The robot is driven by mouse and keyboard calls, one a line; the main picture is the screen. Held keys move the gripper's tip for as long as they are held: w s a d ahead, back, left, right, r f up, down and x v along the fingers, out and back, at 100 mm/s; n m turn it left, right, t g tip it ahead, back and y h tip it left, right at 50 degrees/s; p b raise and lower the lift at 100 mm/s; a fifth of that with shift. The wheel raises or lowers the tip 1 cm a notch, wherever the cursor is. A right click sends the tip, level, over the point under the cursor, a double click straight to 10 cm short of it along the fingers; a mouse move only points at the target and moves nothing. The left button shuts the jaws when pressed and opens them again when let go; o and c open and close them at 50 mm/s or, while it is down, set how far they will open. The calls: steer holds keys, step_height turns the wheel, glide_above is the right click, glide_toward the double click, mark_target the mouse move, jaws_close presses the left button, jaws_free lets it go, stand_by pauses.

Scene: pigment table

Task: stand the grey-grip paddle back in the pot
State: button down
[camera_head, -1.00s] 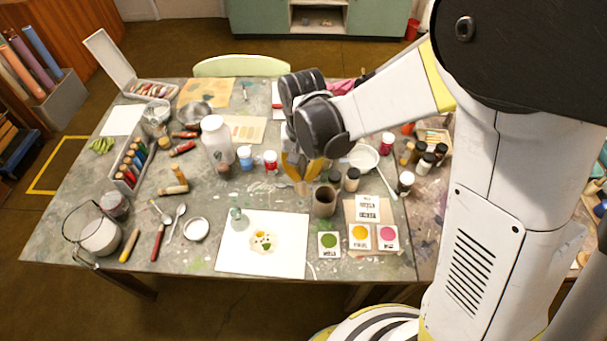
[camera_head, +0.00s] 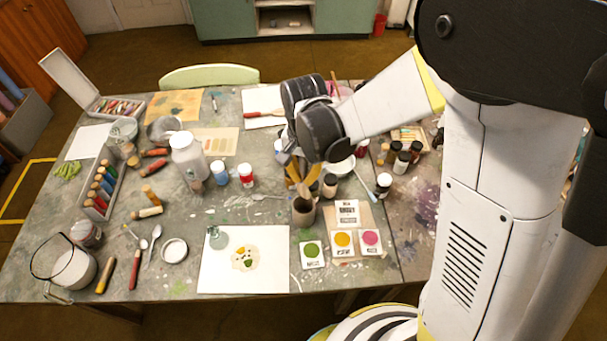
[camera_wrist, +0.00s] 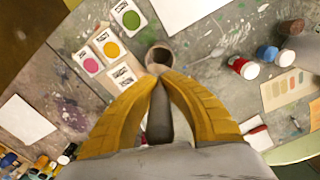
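The brown pot (camera_head: 303,212) stands on the table behind the colour cards. Its round rim and dark opening also show in the wrist view (camera_wrist: 151,66). My gripper (camera_head: 303,188) points down, right above the pot. In the wrist view its yellow fingers (camera_wrist: 160,84) close in on both sides of the grey-grip paddle (camera_wrist: 158,115), whose grey grip shows between them. The paddle's lower end points toward the pot's mouth. I cannot tell whether its tip is inside the pot or just above it.
Dark-capped jars (camera_head: 330,186) stand close to the pot's right. Green, yellow and pink cards (camera_head: 312,254) lie in front. A white sheet (camera_head: 270,275) with a glass bottle (camera_head: 218,238) is to the left. Red-and-white (camera_head: 246,174) and blue jars (camera_head: 219,173) stand behind left.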

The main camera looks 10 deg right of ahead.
mark_target(304, 196)
steer(key=shift+f+b, duration=3.55)
steer(key=shift+f, duration=0.8)
steer(key=c, duration=1.5)
jaws_free()
steer(key=shift+c, duration=0.2)
step_height(304, 196, up, 12)
steer(key=shift+r, duration=0.1)
